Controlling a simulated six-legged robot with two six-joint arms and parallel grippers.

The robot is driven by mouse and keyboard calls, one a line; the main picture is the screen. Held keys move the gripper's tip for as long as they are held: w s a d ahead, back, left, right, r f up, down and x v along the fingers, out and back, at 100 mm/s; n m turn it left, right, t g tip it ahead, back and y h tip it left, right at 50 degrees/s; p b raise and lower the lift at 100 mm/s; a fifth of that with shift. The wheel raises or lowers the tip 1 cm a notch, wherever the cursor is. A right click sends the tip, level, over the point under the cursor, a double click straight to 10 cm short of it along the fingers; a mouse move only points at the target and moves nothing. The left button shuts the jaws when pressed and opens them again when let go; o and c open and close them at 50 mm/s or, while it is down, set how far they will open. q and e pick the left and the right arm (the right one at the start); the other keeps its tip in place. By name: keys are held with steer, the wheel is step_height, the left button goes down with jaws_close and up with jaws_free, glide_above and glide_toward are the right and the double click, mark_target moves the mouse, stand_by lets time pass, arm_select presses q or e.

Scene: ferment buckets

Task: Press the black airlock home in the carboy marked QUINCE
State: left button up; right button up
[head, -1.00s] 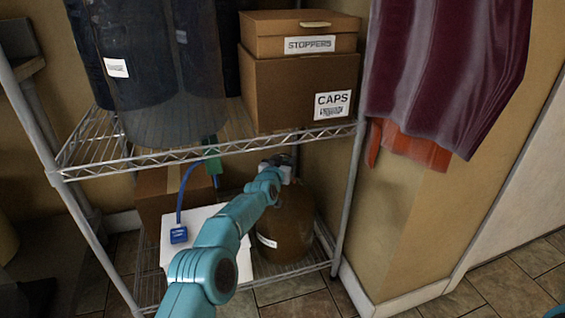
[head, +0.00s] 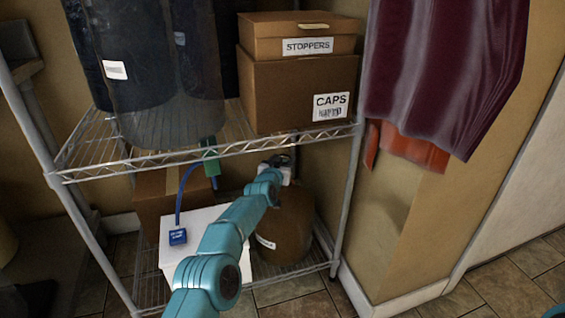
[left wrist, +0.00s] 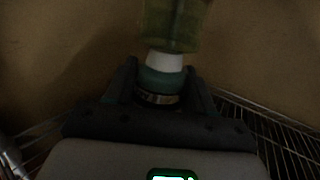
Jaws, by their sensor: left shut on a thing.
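A brown, rounded carboy (head: 292,228) stands on the bottom rack shelf, with a white label too small to read. My left gripper (head: 277,163) is over its top, in the gap below the upper shelf. In the left wrist view my left gripper (left wrist: 160,95) is shut on an airlock (left wrist: 171,28) with a translucent greenish upper part, a white collar and a teal band. A dark ring shows between the jaws. Its black colour cannot be confirmed in this dim view. The airlock's lower end and the carboy's mouth are hidden. My right gripper is not in view.
The upper wire shelf (head: 195,152) lies close above my arm, carrying a STOPPERS box (head: 303,33), a CAPS box (head: 292,90) and dark vessels. A rack post (head: 344,205) stands to the right.

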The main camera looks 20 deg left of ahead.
arm_select(q)
steer(key=shift+f, duration=0.25)
stand_by(0.4)
steer(key=shift+f+b, duration=0.35)
steer(key=shift+b, duration=0.2)
steer(key=shift+f, duration=0.15)
steer(key=shift+f, duration=0.65)
stand_by(2.1)
steer(key=shift+r, duration=0.1)
stand_by(0.5)
